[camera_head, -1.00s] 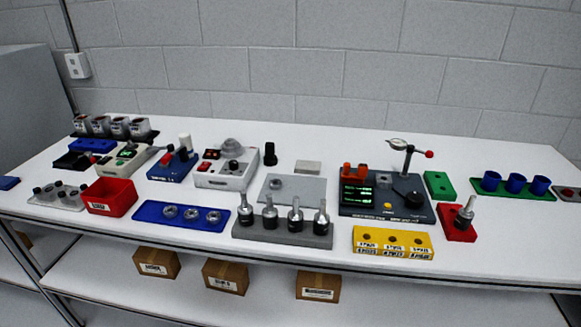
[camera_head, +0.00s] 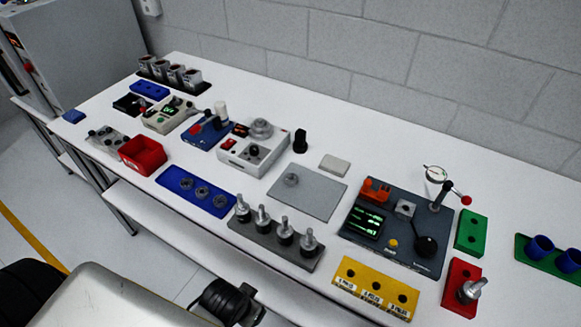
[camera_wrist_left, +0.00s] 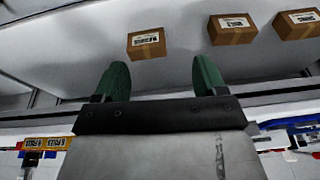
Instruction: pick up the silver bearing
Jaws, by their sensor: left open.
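Three silver ring-shaped bearings sit in a row on the blue tray (camera_head: 172,192): a left one (camera_head: 186,183), a middle one (camera_head: 202,193) and a right one (camera_head: 221,201). Another small silver round part (camera_head: 291,179) lies on the grey plate (camera_head: 318,196); I cannot tell if it is a bearing. My left gripper (camera_wrist_left: 160,75) shows two green fingers spread apart with nothing between them. It faces the shelf under the table, away from the bearings. No bearing shows in the left wrist view. My right gripper is not in view.
Close around the blue tray are a red bin (camera_head: 143,155), a grey rack with upright silver-topped parts (camera_head: 275,250) and a white device (camera_head: 255,150). A yellow block (camera_head: 375,286) stands at the front right. Cardboard boxes (camera_wrist_left: 146,44) lie on the lower shelf.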

